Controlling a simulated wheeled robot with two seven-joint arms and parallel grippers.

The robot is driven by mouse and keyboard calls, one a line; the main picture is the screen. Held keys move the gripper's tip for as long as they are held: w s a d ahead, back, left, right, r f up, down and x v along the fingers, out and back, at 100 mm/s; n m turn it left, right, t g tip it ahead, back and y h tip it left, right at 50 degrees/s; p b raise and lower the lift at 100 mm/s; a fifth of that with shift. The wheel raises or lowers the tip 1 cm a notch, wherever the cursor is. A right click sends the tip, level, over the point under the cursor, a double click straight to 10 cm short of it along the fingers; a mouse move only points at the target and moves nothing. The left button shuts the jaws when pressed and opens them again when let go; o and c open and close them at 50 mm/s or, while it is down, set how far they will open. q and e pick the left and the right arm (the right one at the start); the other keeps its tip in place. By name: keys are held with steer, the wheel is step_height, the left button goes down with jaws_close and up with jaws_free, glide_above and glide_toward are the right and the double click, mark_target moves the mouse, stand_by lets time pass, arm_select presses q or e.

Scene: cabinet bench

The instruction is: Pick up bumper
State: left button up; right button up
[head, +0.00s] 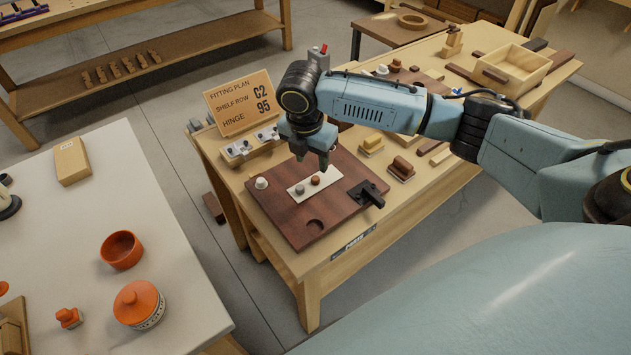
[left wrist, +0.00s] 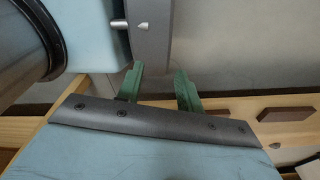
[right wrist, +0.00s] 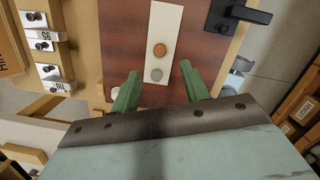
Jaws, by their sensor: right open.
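The dark red-brown board (head: 330,222) lies on the wooden bench, with a white strip on it. On the strip stand a small round grey bumper-like piece (head: 300,189) and a copper one (head: 316,180); both also show in the right wrist view, grey (right wrist: 156,75) and copper (right wrist: 159,50). A whitish knob (head: 261,183) stands at the board's left corner, partly behind a finger in the right wrist view. My right gripper (head: 313,162) is open and empty above the strip. My left gripper (left wrist: 159,70) is open and empty, seen only in the left wrist view.
A black handle (head: 367,194) is fixed at the board's right side. A sign (head: 239,103) reading "FITTING PLAN, SHELF ROW C2, HINGE 95" stands behind hardware cards (head: 238,150). Wooden blocks (head: 401,168) lie to the right. A pale table (head: 100,235) with orange pots is at left.

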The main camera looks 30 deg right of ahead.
mark_target(316, 178)
step_height(316, 178, down, 2)
steer(key=shift+w+d+f, duration=0.1)
steer(key=shift+d+f, duration=0.05)
steer(key=f, duration=0.2)
steer(key=f+b, duration=0.1)
steer(key=shift+w+d+f, duration=0.1)
steer(key=shift+d+f, duration=0.25)
steer(key=shift+d, duration=0.05)
steer(key=shift+d+f, duration=0.1)
steer(key=shift+f, duration=0.25)
steer(key=shift+w+f, duration=0.1)
steer(key=c, duration=0.8)
arm_select(q)
steer(key=shift+a+f, duration=0.6)
steer(key=shift+f, duration=0.15)
arm_select(e)
steer(key=shift+c, duration=0.2)
